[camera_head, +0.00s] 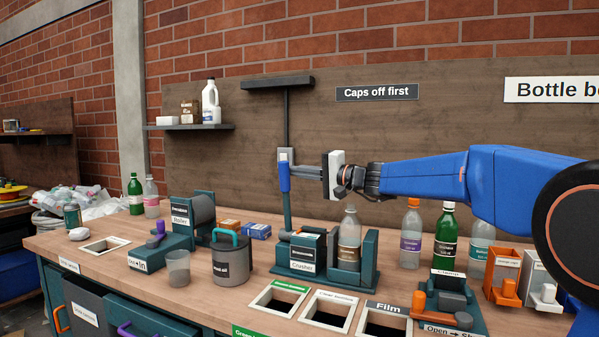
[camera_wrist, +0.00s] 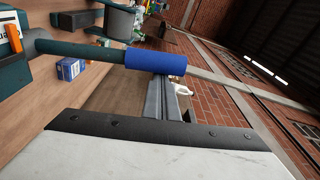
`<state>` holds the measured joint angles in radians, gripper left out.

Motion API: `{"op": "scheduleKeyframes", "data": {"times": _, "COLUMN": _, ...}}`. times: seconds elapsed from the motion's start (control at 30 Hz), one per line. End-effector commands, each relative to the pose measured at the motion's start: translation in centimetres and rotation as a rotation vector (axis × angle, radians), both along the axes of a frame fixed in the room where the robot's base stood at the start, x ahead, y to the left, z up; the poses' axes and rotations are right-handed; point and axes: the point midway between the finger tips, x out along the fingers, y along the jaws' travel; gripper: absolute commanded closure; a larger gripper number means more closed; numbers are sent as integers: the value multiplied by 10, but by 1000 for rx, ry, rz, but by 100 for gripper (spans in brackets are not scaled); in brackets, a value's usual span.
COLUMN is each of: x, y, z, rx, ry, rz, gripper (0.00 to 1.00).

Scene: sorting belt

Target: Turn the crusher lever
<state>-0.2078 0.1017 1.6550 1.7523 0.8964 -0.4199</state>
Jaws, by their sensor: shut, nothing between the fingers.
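The crusher (camera_head: 302,258) is a teal machine on the bench with a "Crusher" label. Its lever stands upright, a teal rod with a blue grip (camera_head: 285,178) on top. A clear bottle with a brown label (camera_head: 349,252) stands upright in the crusher's right part. My gripper (camera_head: 286,156) is shut and empty at the upper end of the blue grip, reaching in from the right. In the wrist view the blue grip (camera_wrist: 155,62) lies across the tips of my shut fingers (camera_wrist: 166,82). I cannot tell whether they touch it.
Bottles (camera_head: 411,238) and a clamp device (camera_head: 446,295) stand right of the crusher. Labelled bench openings (camera_head: 327,312) lie in front. A grey canister (camera_head: 232,262) stands left. A dark post with a crossbar (camera_head: 278,83) rises behind the lever.

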Motion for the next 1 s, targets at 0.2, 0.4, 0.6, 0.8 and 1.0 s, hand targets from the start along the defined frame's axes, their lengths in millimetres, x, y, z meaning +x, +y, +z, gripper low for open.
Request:
{"op": "scheduleKeyframes", "data": {"times": 0.2, "x": -39, "y": 14, "z": -5, "rx": -65, "ry": -179, "rz": 2, "gripper": 100}}
{"op": "scheduleKeyframes", "data": {"times": 0.4, "x": -73, "y": 27, "z": -18, "rx": -129, "ry": -355, "rz": 2, "gripper": 100}}
{"op": "scheduleKeyframes", "data": {"times": 0.6, "x": -105, "y": 38, "z": -37, "rx": -192, "ry": -529, "rz": 2, "gripper": 100}}
{"op": "scheduleKeyframes", "data": {"times": 0.8, "x": -132, "y": 48, "z": -61, "rx": -255, "ry": -704, "rz": 2, "gripper": 100}}
{"op": "scheduleKeyframes", "data": {"times": 1.0, "x": -153, "y": 56, "z": -89, "rx": -315, "ry": -864, "rz": 2, "gripper": 100}}
